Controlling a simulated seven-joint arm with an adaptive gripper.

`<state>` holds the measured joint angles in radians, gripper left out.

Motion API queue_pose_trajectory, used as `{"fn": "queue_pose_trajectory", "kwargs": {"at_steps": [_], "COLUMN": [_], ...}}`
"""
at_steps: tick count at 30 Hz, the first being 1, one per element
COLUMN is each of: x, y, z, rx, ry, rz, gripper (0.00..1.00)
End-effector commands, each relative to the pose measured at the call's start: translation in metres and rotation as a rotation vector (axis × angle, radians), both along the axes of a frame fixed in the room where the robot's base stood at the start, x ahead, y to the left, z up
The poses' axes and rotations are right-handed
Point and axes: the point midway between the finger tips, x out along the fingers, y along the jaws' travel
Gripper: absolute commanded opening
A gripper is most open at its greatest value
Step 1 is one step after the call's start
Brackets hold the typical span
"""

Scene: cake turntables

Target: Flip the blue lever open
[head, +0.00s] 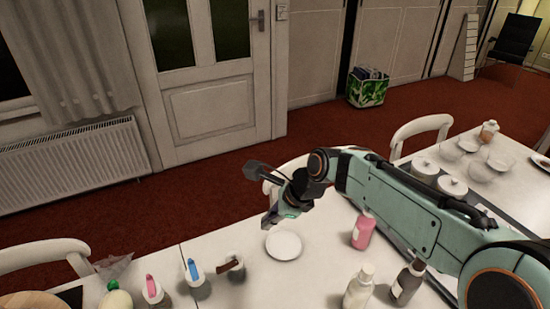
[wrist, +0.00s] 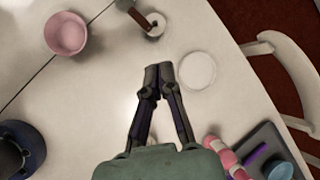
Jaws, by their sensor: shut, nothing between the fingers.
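The blue lever (head: 192,267) sits on top of a small pale container (head: 197,278) near the front left of the table in the head view. Its exact angle is hard to tell at this size. I cannot make out the blue lever in the wrist view. My gripper (head: 269,219) is above the table near a white plate, to the right of and farther back than the blue lever. The wrist view shows its fingers (wrist: 158,75) together, with nothing held. The gripper is apart from the lever.
A pink lever (head: 150,284) and a brown lever (head: 228,266) flank the blue one on similar containers. The brown lever also shows in the wrist view (wrist: 138,17). The white plate (head: 284,245) lies right of them. A pink bottle (head: 363,231) stands farther right.

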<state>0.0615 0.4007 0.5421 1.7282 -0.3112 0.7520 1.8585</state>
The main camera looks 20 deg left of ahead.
Motion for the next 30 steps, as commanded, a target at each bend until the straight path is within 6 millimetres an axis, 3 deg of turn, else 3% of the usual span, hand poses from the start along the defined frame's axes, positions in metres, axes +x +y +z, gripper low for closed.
{"fn": "queue_pose_trajectory", "kwargs": {"at_steps": [3,6,12,30], "x": [0.009,0.010,0.001,-0.003], "y": [0.031,0.047,0.057,0.062], "z": [-0.027,-0.047,-0.080,-0.097], "rx": [0.110,0.175,0.230,0.232], "ry": [0.106,0.187,0.312,0.340], "rz": [0.022,0.038,0.043,0.035], "gripper": [0.00,0.00,0.00,0.00]}}
